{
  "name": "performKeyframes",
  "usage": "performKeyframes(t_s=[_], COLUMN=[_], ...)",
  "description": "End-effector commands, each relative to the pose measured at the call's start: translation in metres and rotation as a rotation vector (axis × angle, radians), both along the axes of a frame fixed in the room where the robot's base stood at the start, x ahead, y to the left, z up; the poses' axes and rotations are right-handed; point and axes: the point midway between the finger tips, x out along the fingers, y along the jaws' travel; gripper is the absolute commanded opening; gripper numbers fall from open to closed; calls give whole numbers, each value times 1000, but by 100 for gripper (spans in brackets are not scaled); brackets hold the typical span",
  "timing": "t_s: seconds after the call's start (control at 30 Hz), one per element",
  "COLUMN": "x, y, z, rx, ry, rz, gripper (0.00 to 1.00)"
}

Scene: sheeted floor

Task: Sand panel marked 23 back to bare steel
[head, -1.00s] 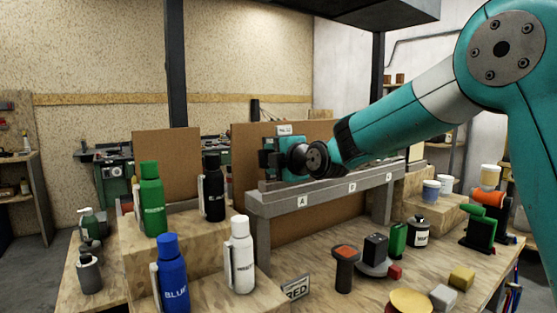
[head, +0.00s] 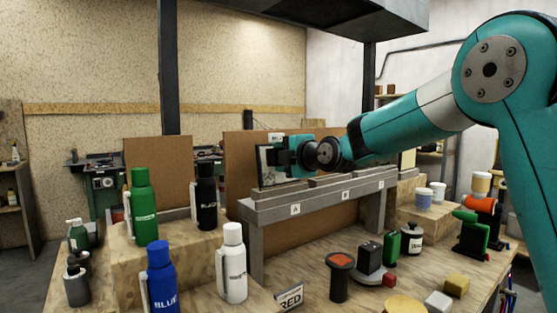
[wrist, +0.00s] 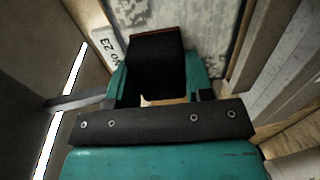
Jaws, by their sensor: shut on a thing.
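The panel marked 23 (head: 266,166) stands upright at the left end of the grey rail (head: 318,196), its face mottled grey. Its white tag (wrist: 105,46) reads "No 23" in the wrist view, where the panel's mottled pale grey surface (wrist: 200,28) shows too. My gripper (head: 289,157) is shut on a black sanding block (wrist: 156,68) with a thin brown edge on the far side. The block is right at the panel's face; I cannot tell if it touches. The gripper and block hide part of the panel.
Small pots (head: 424,198) stand at right.

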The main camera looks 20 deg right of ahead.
Motion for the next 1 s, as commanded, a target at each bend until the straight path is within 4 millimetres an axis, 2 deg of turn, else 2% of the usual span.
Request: performKeyframes(t_s=[0.3, 0.57, 1.0], x=[11, 15, 23], y=[-27, -37, -69], z=[-2, -1, -1], rx=[-1, -1, -1], ry=[1, 0, -1], rz=[-2, -4, 0], gripper=[28, 28, 28])
